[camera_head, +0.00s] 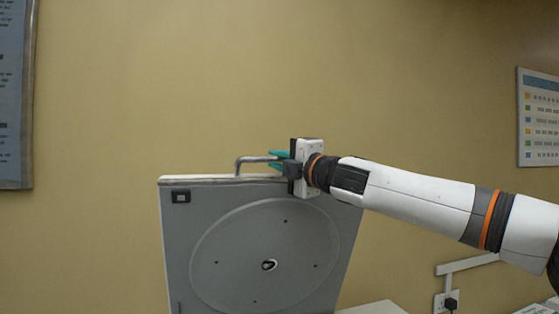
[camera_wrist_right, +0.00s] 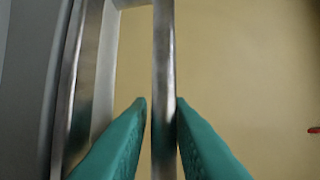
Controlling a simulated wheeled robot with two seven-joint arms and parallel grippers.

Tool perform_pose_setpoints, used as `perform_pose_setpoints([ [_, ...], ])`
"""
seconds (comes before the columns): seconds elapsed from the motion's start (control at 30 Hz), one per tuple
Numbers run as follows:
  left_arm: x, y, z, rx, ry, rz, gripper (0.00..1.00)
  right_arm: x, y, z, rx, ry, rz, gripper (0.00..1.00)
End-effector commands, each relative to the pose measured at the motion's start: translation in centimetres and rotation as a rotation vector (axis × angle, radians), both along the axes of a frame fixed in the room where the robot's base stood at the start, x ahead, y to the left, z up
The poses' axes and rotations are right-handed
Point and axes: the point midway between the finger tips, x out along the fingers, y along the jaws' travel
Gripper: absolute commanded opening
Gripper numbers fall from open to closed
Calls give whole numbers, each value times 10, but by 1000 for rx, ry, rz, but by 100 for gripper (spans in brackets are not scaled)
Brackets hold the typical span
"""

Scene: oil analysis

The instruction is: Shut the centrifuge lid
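The grey centrifuge lid (camera_head: 183,245) stands raised, nearly upright, with its round inner face toward the head camera. A metal bar handle (camera_head: 238,166) sticks up from its top edge. My right gripper (camera_head: 273,159) is at this handle, its teal fingers one on each side of the bar. In the right wrist view, the handle bar (camera_wrist_right: 163,50) runs between the fingertips (camera_wrist_right: 162,103); a narrow gap shows at the left finger, while the right finger is very close to the bar. The lid's edge (camera_wrist_right: 25,90) fills the left side there. The centrifuge body is out of view. My left gripper is not in view.
A plain yellow wall (camera_head: 350,70) stands behind. A framed poster (camera_head: 15,95) hangs at the left and a chart (camera_head: 538,118) at the right. A pale surface (camera_head: 375,308) shows at the bottom, right of the lid. The air above the lid is clear.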

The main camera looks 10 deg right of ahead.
Motion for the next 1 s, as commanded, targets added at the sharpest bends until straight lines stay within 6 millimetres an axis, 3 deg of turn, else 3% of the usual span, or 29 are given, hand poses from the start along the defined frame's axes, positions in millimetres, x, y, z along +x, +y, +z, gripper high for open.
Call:
perform_pose_setpoints([
  [0.03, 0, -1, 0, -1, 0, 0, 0, 0, 0, 0, 0, 0, 0, 10],
  [0.1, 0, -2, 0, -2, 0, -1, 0, 0, 0, 0, 0, 0, 0, 0],
  [0.37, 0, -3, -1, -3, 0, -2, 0, 0, 0, -1, 0, 0, -1, 0],
  [0.57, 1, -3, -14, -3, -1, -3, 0, -6, -2, -7, 3, -11, -1, 0],
  [0.77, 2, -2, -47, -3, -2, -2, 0, -25, -6, -20, 10, -49, -1, 0],
  [1.0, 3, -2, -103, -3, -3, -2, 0, -61, -13, -40, 25, -123, 0, 0],
])
